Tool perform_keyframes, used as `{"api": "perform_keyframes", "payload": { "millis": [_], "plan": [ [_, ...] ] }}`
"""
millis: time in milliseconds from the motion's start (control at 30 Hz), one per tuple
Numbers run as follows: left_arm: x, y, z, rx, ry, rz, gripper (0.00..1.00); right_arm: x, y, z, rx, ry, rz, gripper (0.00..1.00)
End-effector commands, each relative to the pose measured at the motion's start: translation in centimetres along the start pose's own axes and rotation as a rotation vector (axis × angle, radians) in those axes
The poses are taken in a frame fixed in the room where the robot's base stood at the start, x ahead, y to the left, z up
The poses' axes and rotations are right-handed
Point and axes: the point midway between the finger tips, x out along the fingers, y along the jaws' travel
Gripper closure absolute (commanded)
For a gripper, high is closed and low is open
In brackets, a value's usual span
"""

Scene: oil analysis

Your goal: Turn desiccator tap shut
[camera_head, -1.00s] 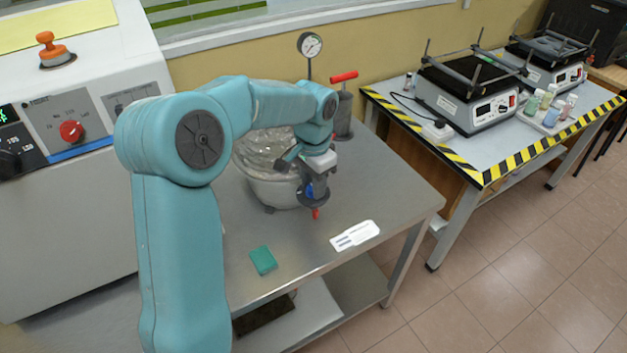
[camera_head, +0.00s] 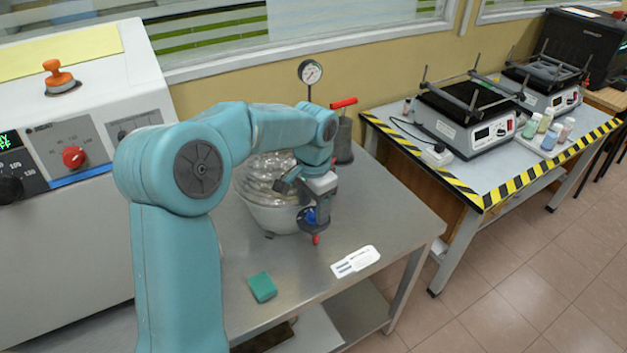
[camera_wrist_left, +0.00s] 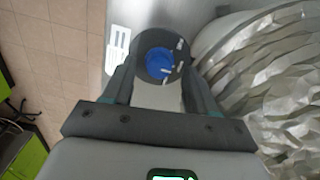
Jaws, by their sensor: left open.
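The desiccator (camera_head: 270,212) is a clear ribbed vessel over a pale bowl on the steel table, partly hidden behind my left arm. Its tap has a round dark body with a blue centre (camera_wrist_left: 159,62) in the left wrist view. A red tip (camera_head: 316,239) shows below the gripper in the head view. My left gripper (camera_head: 314,217) points down at the tap, beside the bowl's right side. In the wrist view its open fingers (camera_wrist_left: 160,72) stand on either side of the tap; I cannot tell whether they touch it. My right gripper is out of view.
A pressure gauge (camera_head: 310,72) and a red-handled pump (camera_head: 343,130) stand behind the desiccator. A green block (camera_head: 262,287) and a white card (camera_head: 356,261) lie on the table (camera_head: 395,215). A large white machine (camera_head: 80,240) stands at left.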

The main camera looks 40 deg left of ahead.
Motion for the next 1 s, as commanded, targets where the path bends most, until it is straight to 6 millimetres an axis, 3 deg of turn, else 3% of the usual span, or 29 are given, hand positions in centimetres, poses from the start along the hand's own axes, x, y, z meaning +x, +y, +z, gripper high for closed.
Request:
{"api": "perform_keyframes", "payload": {
  "millis": [500,700,1000],
  "plan": [
    [-12.8,0.0,0.0,0.001,0.007,-0.003,0.42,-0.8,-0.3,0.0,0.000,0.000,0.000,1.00],
    [-15.0,0.1,0.1,0.001,0.005,-0.002,0.42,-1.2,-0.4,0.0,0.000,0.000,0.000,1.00],
    [-15.4,0.1,0.1,0.001,0.004,-0.002,0.42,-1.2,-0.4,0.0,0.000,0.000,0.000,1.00]
  ]
}}
